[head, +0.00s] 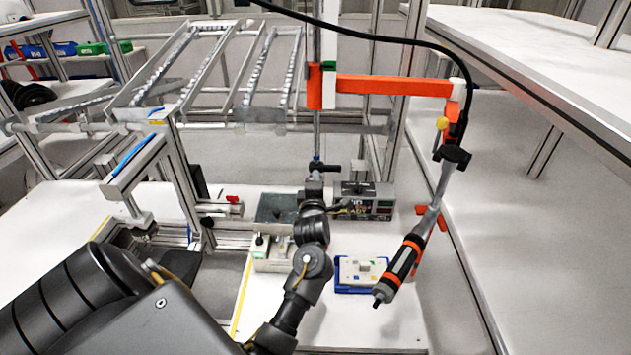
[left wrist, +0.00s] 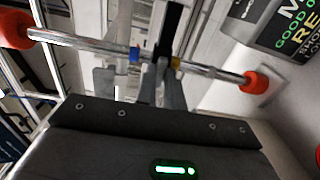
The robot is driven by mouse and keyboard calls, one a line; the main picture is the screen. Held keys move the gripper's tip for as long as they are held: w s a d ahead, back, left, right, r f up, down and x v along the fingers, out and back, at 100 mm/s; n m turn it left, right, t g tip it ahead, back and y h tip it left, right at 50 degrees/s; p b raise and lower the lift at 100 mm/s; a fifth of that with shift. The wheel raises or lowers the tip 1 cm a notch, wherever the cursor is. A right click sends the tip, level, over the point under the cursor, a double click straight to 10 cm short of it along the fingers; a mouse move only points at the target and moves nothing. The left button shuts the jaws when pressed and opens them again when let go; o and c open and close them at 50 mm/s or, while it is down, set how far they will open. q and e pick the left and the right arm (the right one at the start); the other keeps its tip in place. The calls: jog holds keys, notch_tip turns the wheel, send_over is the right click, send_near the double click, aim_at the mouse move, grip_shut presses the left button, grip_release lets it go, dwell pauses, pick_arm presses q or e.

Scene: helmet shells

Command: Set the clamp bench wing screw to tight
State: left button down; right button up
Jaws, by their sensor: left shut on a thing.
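My left gripper (left wrist: 162,68) is shut at the middle of this bar, between the two bands. In the head view my left gripper (head: 317,171) is beyond the green-topped block, at the foot of an upright grey rod. The grip itself is too small to tell there, and the wrist partly hides the spot. How tight the screw is cannot be told. My right gripper is not in view.
A grey box with lettering (head: 364,201) stands just right of my left wrist. A white-and-blue tray (head: 361,274) lies nearer. An orange-and-black tool (head: 404,262) hangs at the right from an orange arm (head: 392,86). A roller rack (head: 205,75) stands behind left.

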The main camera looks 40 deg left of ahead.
pick_arm(q)
jog(key=c, duration=1.5)
grip_release()
jog(key=shift+s+d, duration=0.1)
jog(key=p+v, duration=0.2)
jog(key=v, duration=0.5)
jog(key=shift+d, duration=0.1)
